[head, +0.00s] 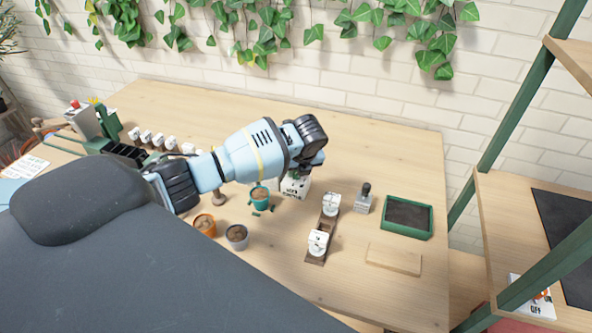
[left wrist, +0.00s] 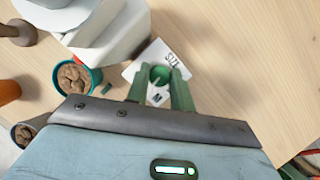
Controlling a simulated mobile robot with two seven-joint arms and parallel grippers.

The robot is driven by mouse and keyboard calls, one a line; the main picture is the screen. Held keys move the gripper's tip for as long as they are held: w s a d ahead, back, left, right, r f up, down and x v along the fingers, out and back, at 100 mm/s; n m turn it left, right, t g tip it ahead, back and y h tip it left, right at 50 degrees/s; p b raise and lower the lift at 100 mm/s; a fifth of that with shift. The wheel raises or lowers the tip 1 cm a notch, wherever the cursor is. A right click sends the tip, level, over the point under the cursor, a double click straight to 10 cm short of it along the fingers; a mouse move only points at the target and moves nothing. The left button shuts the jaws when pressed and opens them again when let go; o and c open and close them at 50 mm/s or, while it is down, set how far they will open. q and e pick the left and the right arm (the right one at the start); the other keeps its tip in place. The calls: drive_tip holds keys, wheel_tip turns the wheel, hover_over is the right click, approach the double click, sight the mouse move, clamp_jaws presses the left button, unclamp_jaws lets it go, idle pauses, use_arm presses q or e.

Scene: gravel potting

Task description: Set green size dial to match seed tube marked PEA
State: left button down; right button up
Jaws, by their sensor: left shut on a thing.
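The size dial is a small white box (head: 296,187) with a green knob, near the middle of the table. In the left wrist view its white plate (left wrist: 133,71) shows the word SIZE and a letter M, and the green knob (left wrist: 160,74) sits between my fingers. My left gripper (left wrist: 161,90) points down over the box and is shut on the green knob. In the head view my gripper (head: 312,162) hides the knob. I cannot make out a seed tube marked PEA. My right gripper is not in view.
A teal pot (head: 261,197), an orange pot (head: 205,225) and a grey pot (head: 237,237) stand left of the dial box. To its right are a wooden holder (head: 325,228) with white items, a grey block with a dark knob (head: 363,200) and a green soil tray (head: 406,233).

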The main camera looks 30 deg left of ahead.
use_arm(q)
drive_tip(key=n+g, duration=0.1)
drive_tip(key=n, duration=0.1)
drive_tip(key=shift+w+d+r+n, duration=0.1)
drive_tip(key=shift+n, duration=0.2)
drive_tip(key=shift+n+g+y, duration=0.3)
drive_tip(key=shift+n, duration=0.6)
drive_tip(key=n, duration=0.1)
drive_tip(key=n+g, duration=0.1)
drive_tip(key=shift+w+f+n, duration=0.1)
drive_tip(key=shift+f+n, duration=0.1)
drive_tip(key=shift+n, duration=0.1)
drive_tip(key=n+g, duration=0.2)
drive_tip(key=n, duration=0.3)
drive_tip(key=shift+w+f+b, duration=0.1)
drive_tip(key=shift+b, duration=0.2)
drive_tip(key=shift+n+g+h+b, duration=0.45)
drive_tip(key=shift+n+g, duration=0.25)
drive_tip(key=shift+n, duration=1.4)
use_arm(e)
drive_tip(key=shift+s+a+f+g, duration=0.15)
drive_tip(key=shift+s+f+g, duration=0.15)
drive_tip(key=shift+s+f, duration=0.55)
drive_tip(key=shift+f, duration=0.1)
use_arm(q)
drive_tip(key=c, duration=1.2)
unclamp_jaws()
